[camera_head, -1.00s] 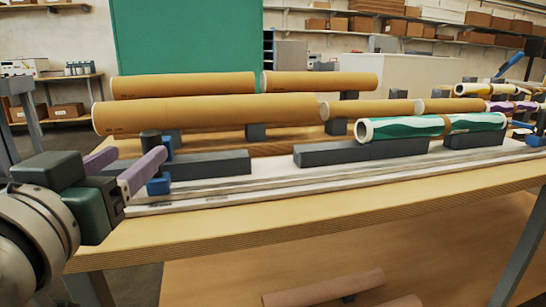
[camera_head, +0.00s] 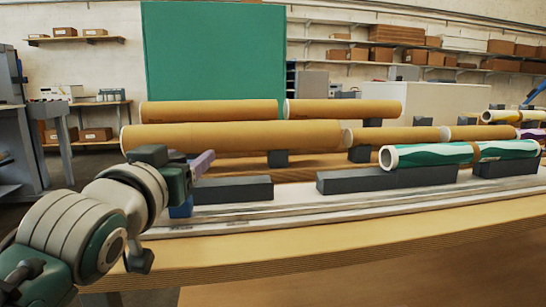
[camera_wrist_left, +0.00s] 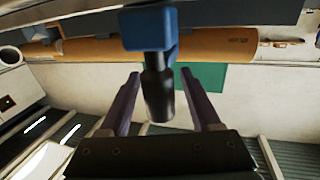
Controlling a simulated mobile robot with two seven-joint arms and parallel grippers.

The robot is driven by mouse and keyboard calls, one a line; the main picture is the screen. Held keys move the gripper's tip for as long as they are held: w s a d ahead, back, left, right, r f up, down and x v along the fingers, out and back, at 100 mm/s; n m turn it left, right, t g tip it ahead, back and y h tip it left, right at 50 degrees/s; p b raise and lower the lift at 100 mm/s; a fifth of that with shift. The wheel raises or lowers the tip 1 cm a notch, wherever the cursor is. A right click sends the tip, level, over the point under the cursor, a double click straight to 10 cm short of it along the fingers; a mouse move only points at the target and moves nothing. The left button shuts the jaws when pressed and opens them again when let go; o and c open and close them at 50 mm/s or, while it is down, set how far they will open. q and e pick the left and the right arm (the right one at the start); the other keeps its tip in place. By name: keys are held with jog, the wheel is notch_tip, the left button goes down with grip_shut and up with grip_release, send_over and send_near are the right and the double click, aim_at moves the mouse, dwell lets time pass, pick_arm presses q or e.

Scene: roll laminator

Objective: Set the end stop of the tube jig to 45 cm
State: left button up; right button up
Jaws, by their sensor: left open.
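The tube jig is a long pale rail (camera_head: 330,208) along the front of the table, with dark grey support blocks. Its end stop is a blue block (camera_head: 181,209) near the rail's left end, partly covered by my left gripper. In the left wrist view, the blue block (camera_wrist_left: 150,30) carries a black knob (camera_wrist_left: 157,92). My left gripper (camera_head: 203,163) is open, with mauve fingers. In the wrist view its fingers (camera_wrist_left: 160,78) stand on both sides of the knob, with visible gaps. A green-and-white tube (camera_head: 460,154) lies on the support blocks to the right. My right gripper is out of view.
Several brown cardboard tubes (camera_head: 240,136) lie on supports behind the jig. A dark grey block (camera_head: 232,190) sits just right of the stop. The wooden table front (camera_head: 350,240) is clear. A green panel (camera_head: 213,50) and shelves stand behind.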

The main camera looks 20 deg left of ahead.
pick_arm(q)
grip_shut()
dwell(0.4)
dwell(0.9)
